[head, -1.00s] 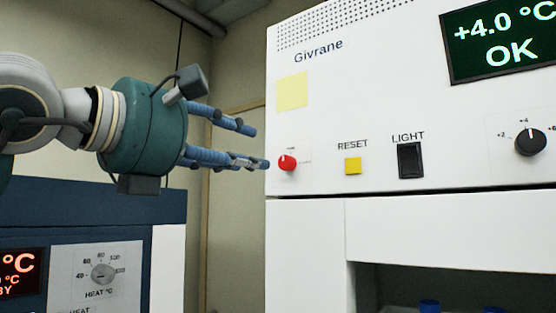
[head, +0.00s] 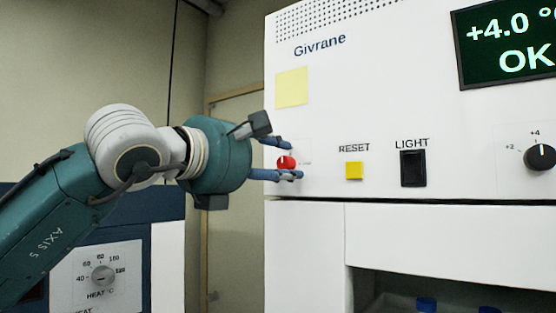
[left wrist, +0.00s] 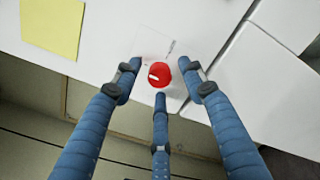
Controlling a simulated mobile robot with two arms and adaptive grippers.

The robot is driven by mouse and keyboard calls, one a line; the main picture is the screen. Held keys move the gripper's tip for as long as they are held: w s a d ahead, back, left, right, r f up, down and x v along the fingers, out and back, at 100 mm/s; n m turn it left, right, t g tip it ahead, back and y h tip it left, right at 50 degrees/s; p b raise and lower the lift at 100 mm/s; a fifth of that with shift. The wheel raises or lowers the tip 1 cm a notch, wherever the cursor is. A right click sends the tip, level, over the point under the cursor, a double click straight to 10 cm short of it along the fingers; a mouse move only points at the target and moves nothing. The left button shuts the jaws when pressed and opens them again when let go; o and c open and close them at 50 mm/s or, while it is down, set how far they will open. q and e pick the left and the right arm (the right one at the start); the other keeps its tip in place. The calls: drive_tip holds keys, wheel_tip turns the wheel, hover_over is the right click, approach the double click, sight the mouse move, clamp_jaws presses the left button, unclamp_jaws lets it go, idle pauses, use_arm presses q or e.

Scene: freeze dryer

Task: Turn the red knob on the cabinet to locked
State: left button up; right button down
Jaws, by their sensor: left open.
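The red knob (head: 286,162) is on the left of the white cabinet's front panel (head: 330,110), with a white pointer mark on it. In the left wrist view the red knob (left wrist: 159,74) sits between the fingertips, and its white mark points to the left. My left gripper (head: 287,160) is open, with its blue fingers around the knob. In the left wrist view the fingers of the left gripper (left wrist: 160,85) stand apart from the knob's sides. The small label beside the knob is too small to read. My right gripper is not in view.
To the right of the knob are a yellow reset button (head: 354,171), a black light switch (head: 413,168) and a black dial (head: 540,157). A yellow note (head: 292,87) is above the knob. A blue unit with a heat dial (head: 103,275) stands at lower left.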

use_arm(q)
drive_tip(key=shift+s, duration=0.1)
clamp_jaws()
